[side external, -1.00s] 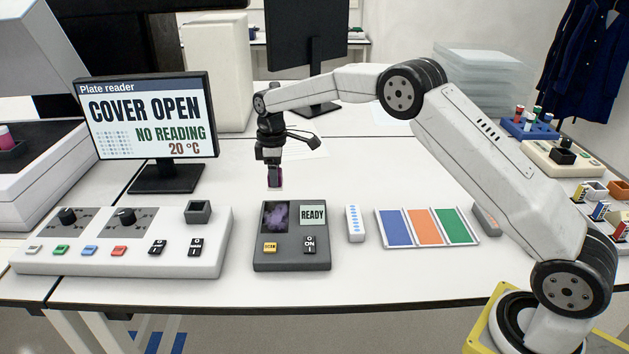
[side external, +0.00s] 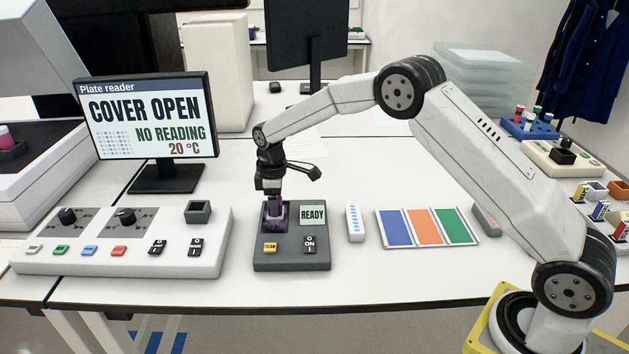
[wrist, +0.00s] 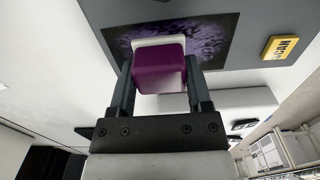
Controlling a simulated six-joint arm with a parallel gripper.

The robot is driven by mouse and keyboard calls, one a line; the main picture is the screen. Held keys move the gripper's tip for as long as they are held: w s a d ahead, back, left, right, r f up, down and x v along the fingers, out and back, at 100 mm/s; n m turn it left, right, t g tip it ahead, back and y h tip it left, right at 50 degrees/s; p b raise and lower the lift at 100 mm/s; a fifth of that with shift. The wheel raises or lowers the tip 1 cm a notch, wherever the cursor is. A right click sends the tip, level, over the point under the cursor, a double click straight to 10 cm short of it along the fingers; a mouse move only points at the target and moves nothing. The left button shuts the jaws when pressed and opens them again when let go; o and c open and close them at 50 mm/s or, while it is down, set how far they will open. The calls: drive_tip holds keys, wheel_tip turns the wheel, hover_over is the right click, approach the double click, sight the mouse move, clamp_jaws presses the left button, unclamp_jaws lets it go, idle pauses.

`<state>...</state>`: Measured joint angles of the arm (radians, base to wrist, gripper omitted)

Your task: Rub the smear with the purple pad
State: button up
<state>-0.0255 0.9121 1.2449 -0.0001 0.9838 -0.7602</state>
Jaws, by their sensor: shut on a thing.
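My gripper (side external: 273,207) is shut on the purple pad (wrist: 160,70), a purple block with a white layer at its far end. In the wrist view the pad sits between the two fingers, its white end at the dark window. The purple smear (wrist: 205,38) shows on that window around the pad in the wrist view. In the side view the pad (side external: 275,218) is low over the dark window of the grey device (side external: 290,262) and hides most of the smear. It looks to be at or very near the surface; I cannot tell whether they touch.
The device has a READY display (side external: 312,215), a yellow SCAN button (side external: 270,248) and a black switch (side external: 309,246). A white control panel (side external: 130,258) stands to the left. A white strip with blue dots (side external: 354,223) and a three-coloured panel (side external: 427,228) lie to the right.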

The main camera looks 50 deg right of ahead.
sight(274, 232)
drive_tip(key=shift+s+a, duration=2.2)
drive_tip(key=shift+s, duration=0.1)
drive_tip(key=shift+w+d, duration=3.75)
drive_tip(key=shift+d, duration=0.1)
drive_tip(key=shift+s+a, duration=3.8)
drive_tip(key=shift+a, duration=0.1)
drive_tip(key=shift+w+d, duration=3.65)
drive_tip(key=shift+d, duration=0.05)
drive_tip(key=shift+w+d+r, duration=0.1)
drive_tip(key=shift+w+d, duration=0.1)
wheel_tip(274, 232, up, 8)
drive_tip(key=shift+s, duration=0.15)
